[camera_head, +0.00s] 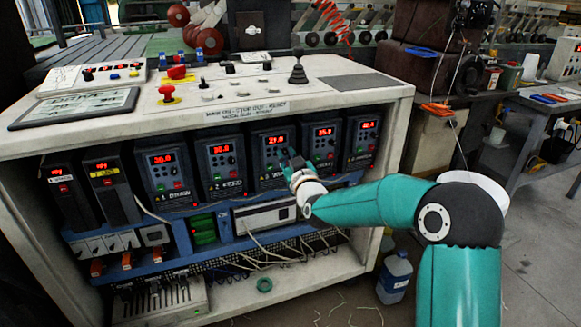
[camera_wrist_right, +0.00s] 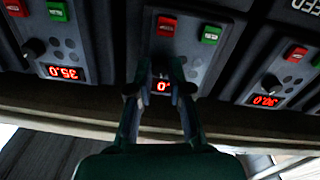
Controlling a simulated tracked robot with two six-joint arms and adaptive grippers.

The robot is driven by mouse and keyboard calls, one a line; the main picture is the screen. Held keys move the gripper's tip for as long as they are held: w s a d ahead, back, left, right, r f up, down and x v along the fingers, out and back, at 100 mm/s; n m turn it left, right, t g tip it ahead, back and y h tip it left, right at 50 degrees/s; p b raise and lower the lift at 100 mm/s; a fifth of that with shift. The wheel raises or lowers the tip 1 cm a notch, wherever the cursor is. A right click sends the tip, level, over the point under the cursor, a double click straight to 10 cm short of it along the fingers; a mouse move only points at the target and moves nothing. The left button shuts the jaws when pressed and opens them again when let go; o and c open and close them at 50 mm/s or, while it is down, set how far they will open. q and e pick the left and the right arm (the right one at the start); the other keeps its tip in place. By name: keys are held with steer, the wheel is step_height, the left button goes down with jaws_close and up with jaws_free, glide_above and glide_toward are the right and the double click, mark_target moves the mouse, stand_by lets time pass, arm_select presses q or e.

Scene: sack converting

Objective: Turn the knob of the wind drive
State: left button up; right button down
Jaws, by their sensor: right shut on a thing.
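The wind drive (camera_head: 268,150) is the middle unit in a row of dark drives under the console top. Its red display is lit and its label is only partly legible. My right gripper (camera_head: 287,158) reaches it from the right. In the right wrist view, which is upside down, the same drive (camera_wrist_right: 190,50) sits in the centre. The fingertips of my right gripper (camera_wrist_right: 160,72) are closed together on its knob, which they mostly hide. They also cover part of its display (camera_wrist_right: 163,86). My left gripper is not in view.
Similar drives with knobs stand close on both sides, one on the left (camera_head: 220,165) and one on the right (camera_head: 322,145). Loose cables (camera_head: 270,248) hang below. The console top (camera_head: 330,65) overhangs the drives. A bottle (camera_head: 395,277) stands on the floor at right.

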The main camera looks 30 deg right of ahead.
steer(key=shift+n, duration=0.4)
steer(key=c, duration=1.1)
jaws_free()
steer(key=shift+s, duration=0.1)
steer(key=v, duration=1.1)
steer(key=shift+s+a+f, duration=0.1)
steer(key=shift+s+f, duration=0.05)
steer(key=shift+s, duration=0.25)
